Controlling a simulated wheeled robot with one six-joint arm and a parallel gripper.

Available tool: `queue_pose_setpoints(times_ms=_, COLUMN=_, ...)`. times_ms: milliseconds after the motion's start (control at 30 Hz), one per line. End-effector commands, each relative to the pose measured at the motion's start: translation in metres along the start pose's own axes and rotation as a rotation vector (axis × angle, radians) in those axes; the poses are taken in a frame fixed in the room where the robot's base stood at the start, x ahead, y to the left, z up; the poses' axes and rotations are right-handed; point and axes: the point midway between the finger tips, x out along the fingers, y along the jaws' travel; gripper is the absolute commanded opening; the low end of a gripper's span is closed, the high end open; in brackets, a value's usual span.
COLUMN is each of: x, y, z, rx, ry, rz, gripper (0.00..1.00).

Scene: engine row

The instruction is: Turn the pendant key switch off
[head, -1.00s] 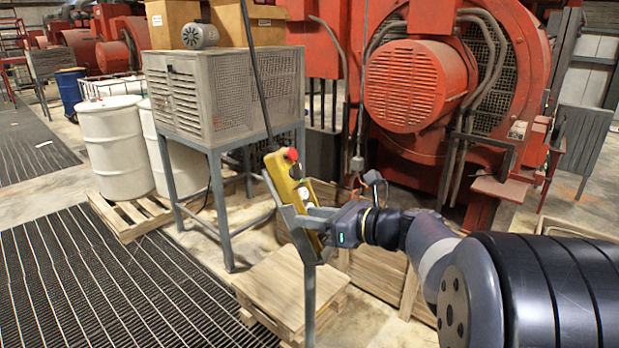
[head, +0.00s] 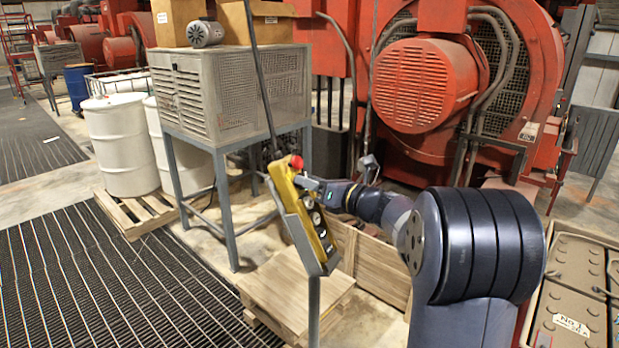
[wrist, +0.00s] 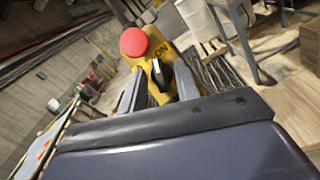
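The yellow pendant (head: 288,190) hangs on a cable and rests in a tilted grey holder on a post. In the wrist view the pendant (wrist: 158,52) shows the red button (wrist: 133,42), an "ON" label and a black key switch (wrist: 157,75). My gripper (head: 311,184) is at the upper part of the pendant. In the wrist view my gripper (wrist: 158,84) is open, with one grey finger on each side of the key switch. I cannot tell whether they touch it.
A grey vented cabinet (head: 232,90) on legs stands behind the pendant. White drums (head: 120,145) stand on a pallet at left. A wooden crate (head: 372,262) and stacked boards (head: 292,290) lie below. Red machinery (head: 430,85) fills the back. Floor grating (head: 110,280) is clear at left.

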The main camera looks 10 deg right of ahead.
Motion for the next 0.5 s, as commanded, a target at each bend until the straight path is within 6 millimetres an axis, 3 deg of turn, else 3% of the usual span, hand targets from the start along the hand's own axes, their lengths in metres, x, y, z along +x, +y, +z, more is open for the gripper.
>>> queue_pose_setpoints(times_ms=367, x=0.0067, y=-0.0001, z=-0.0003, rx=-0.001, ry=0.000, rz=0.000, gripper=0.31)
queue_pose_setpoints(times_ms=500, x=0.0065, y=0.0000, z=-0.0003, rx=-0.001, ry=0.000, rz=0.000, gripper=0.19)
